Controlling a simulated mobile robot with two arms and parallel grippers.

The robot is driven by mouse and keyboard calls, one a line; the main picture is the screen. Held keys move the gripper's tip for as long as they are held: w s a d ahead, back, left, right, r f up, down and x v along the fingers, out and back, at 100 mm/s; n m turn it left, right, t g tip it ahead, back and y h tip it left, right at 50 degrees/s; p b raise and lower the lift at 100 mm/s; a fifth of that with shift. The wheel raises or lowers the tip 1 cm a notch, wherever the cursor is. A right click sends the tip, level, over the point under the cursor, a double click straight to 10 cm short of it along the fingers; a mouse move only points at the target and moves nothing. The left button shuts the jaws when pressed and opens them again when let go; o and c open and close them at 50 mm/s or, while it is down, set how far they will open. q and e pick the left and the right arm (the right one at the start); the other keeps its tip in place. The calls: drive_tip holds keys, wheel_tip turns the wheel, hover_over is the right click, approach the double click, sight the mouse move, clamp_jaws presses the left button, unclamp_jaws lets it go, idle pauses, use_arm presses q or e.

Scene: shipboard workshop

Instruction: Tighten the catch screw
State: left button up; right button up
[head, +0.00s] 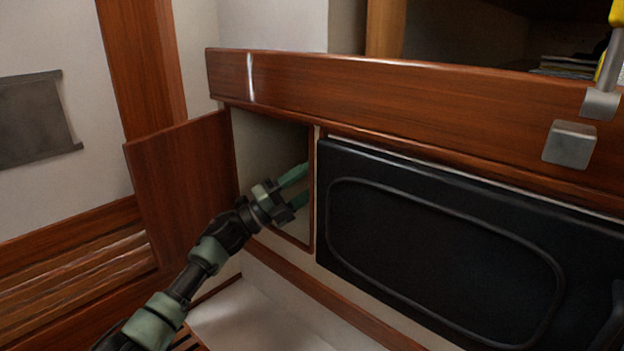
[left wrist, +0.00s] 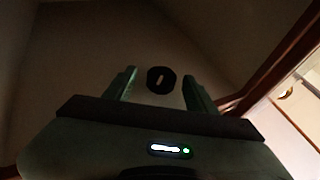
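My left gripper (head: 302,184) reaches into an open cabinet compartment (head: 262,140) in the head view, its two green fingers apart. In the left wrist view a dark round piece with a pale slot (left wrist: 161,80) shows between the spread fingers. It looks like a screw head, but I cannot tell if it is the catch screw. No finger visibly touches it. A tool with a yellow handle and a metal shaft (head: 610,65) stands upright at the top right of the head view, partly cut off. My right gripper is not in view.
The wooden cabinet door (head: 182,180) hangs open left of the compartment. A wooden rail (head: 400,95) runs above it. A black padded panel (head: 440,240) fills the right. A grey metal block (head: 570,145) sits on the rail's right part. The compartment's right edge is close to my fingers.

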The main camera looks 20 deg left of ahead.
use_arm(q)
drive_tip(key=p+v, duration=0.4)
drive_tip(key=v, duration=0.3)
drive_tip(key=shift+s+a+f, duration=0.2)
drive_tip(key=shift+a, duration=0.05)
